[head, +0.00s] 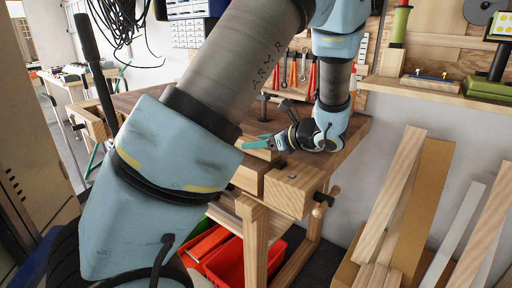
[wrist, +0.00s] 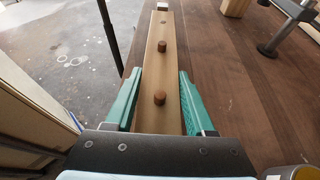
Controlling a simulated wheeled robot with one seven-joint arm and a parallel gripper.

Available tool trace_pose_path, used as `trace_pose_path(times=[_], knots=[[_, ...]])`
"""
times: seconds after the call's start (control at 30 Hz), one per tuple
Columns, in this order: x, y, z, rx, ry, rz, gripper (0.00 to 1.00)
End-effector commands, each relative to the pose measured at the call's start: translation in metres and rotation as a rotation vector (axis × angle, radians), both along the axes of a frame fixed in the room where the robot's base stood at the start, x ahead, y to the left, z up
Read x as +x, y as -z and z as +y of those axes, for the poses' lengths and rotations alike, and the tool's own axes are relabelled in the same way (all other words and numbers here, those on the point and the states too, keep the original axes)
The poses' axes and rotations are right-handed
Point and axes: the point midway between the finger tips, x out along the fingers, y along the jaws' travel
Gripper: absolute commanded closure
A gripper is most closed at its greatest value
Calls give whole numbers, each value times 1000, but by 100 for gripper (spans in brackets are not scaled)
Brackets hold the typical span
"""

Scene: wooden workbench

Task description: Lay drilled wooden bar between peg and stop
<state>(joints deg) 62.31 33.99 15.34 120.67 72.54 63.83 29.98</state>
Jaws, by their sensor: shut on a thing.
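The light wooden bar (wrist: 150,62) runs lengthwise away from my gripper in the wrist view, along the bench's left edge. It has a small dark spot, perhaps a hole, near its far end, and two brown round dowel-like pieces along it. My gripper (wrist: 160,74) has its green fingers on both sides of the bar, shut on it. In the head view my gripper (head: 257,144) is over the bench; the bar is not clear there.
The dark workbench top (wrist: 235,95) is mostly clear right of the bar. A wooden block (wrist: 236,7) and a metal clamp (wrist: 293,12) stand at the far right. Concrete floor (wrist: 60,55) lies past the left edge. Planks (head: 422,200) lean at the wall.

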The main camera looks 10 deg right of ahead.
Motion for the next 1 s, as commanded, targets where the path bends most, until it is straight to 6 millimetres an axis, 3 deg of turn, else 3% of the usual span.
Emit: trace_pose_path(times=[0.1,0.47,0.5,0.77,1.0], knots=[[0,14,0,2,0,1,100],[0,18,0,1,0,1,100],[0,19,0,1,0,1,43],[0,18,0,1,0,1,16],[0,17,0,0,0,0,16]])
